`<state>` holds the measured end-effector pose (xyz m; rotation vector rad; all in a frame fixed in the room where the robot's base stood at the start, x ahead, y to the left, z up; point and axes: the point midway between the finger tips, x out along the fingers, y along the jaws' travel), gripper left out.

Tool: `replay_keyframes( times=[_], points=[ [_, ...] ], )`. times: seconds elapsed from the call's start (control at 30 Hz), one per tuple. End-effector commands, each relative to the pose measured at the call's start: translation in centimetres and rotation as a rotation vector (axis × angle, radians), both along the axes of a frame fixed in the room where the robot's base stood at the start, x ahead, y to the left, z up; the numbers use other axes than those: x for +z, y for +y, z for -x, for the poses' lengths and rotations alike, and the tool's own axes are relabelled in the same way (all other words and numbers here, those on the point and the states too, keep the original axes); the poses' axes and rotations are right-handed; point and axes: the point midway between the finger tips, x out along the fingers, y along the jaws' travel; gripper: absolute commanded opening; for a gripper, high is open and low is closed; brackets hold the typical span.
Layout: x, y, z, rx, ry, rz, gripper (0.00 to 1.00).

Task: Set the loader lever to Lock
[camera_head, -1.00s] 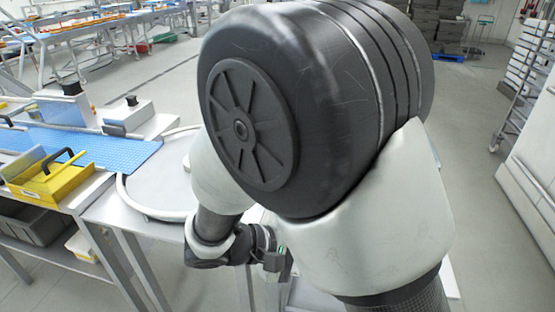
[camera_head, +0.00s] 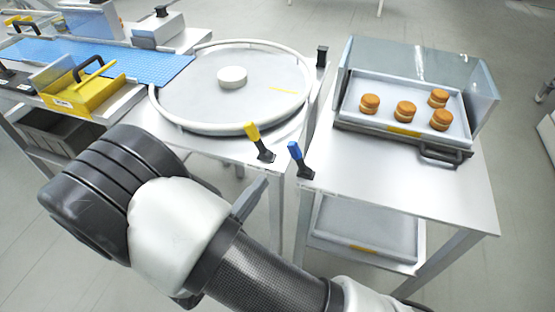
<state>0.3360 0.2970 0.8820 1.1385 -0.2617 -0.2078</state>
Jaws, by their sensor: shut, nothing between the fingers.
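Two small levers stand at the front edges of the tables. The yellow-handled lever (camera_head: 253,133) is on the turntable's table, and the blue-handled lever (camera_head: 295,151) is just to its right, on the loader table's left edge. Both have dark bases and lean up and to the left. No Lock marking is readable, and I cannot tell which one is the loader lever. My arm crosses the lower left, in front of and below the levers. My gripper is not visible.
A round turntable (camera_head: 204,120) with a white rim carries a white disc (camera_head: 232,77). A tray (camera_head: 352,112) with several filled rounds (camera_head: 406,110) sits behind clear guards, with a dark handle (camera_head: 446,157) in front. A yellow box (camera_head: 78,97) and blue belt (camera_head: 150,66) are left.

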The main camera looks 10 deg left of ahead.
Motion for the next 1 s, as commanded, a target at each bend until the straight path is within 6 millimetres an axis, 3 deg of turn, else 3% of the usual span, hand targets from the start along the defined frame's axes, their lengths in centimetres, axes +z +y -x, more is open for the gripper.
replay_keyframes(
  times=[0.17,0.6,1.0],
  points=[
    [0.2,-0.5,-1.4,-0.004,0.0,0.001,0.0],
    [0.9,-2.7,-8.3,-0.004,-0.001,0.0,0.0],
    [1.0,-3.0,-9.5,-0.002,0.0,0.0,0.0]
  ],
)
